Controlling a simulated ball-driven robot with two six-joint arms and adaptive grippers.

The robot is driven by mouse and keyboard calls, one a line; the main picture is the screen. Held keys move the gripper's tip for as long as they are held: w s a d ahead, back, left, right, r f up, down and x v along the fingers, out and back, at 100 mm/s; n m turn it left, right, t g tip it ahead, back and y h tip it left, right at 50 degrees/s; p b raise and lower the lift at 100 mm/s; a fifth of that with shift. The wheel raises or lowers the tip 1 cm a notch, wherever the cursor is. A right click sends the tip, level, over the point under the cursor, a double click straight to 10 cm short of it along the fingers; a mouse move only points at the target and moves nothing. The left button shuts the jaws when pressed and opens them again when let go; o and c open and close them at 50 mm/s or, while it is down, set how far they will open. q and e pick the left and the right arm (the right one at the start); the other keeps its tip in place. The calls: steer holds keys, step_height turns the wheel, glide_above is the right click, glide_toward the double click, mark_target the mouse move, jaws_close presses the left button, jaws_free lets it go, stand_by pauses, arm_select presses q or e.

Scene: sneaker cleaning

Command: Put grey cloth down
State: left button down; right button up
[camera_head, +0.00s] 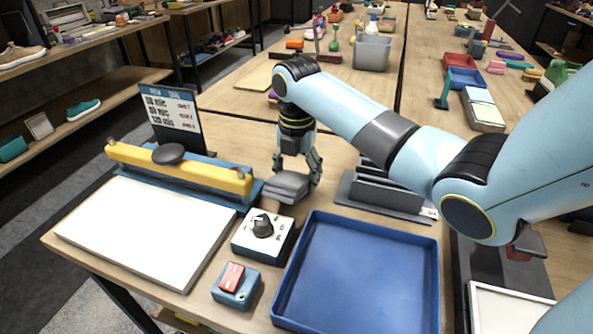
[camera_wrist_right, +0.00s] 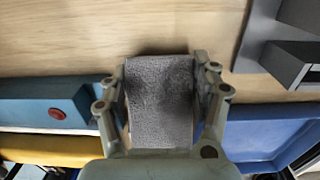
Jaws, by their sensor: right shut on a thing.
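The grey cloth (camera_head: 286,187) is a folded grey block low over the wooden table, behind the dial box. My right gripper (camera_head: 312,180) comes down from above and is shut on the cloth. In the right wrist view the grey cloth (camera_wrist_right: 160,100) fills the space between the two fingers of the right gripper (camera_wrist_right: 163,95), with bare wood beyond it. I cannot tell whether the cloth touches the table. My left gripper is not in view.
A blue tray (camera_head: 437,290) is at the front. A grey slotted rack (camera_head: 385,192) stands right of the gripper. A white-plated press with a yellow bar (camera_head: 180,169) is at left. A dial box (camera_head: 262,234) and red-switch box (camera_head: 236,285) stand in front. Bare wood lies behind.

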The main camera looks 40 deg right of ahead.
steer(key=shift+f, duration=0.1)
steer(key=o, duration=1.7)
